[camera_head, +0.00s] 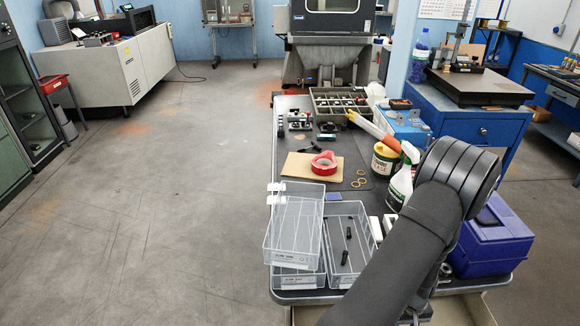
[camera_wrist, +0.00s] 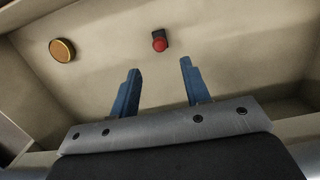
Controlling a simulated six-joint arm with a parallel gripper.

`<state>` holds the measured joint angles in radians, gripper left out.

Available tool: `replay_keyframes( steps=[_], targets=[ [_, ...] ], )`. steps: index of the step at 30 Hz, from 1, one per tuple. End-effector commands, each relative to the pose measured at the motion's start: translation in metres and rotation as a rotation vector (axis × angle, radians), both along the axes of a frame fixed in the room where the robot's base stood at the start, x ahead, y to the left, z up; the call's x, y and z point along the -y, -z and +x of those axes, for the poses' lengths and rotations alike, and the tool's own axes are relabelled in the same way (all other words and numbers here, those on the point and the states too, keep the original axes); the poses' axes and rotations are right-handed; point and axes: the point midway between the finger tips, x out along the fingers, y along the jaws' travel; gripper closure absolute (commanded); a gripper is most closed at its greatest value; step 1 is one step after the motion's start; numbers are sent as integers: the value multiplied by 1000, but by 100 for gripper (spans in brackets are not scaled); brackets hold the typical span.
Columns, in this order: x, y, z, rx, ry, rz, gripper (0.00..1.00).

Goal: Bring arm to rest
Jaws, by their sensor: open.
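My gripper (camera_wrist: 160,84) shows in the wrist view with its two blue fingers apart and nothing between them. It faces a beige surface with side walls. A red round knob on a dark base (camera_wrist: 159,41) lies beyond the fingertips, apart from them. A gold-coloured disc with a dark rim (camera_wrist: 62,50) is on the same surface at the left. In the head view my dark arm crosses the right front of the bench, and my gripper is hidden there.
The bench (camera_head: 290,296) holds clear trays (camera_head: 297,231), red tape (camera_head: 324,163), a white spray bottle (camera_head: 400,188), a tub (camera_head: 385,160) and a blue-purple box (camera_head: 494,240) close to my arm. A divided parts tray (camera_head: 318,104) is at the back. Open floor lies left.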

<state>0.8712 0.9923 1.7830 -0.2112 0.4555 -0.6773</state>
Motion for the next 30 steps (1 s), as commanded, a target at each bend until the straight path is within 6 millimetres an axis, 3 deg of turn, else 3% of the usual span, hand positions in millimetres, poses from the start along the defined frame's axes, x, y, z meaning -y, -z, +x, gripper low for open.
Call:
replay_keyframes(
  steps=[21,30],
  targets=[
    [0,107,-12,2,0,0,57],
    [1,56,-11,4,1,-4,57]
  ],
)
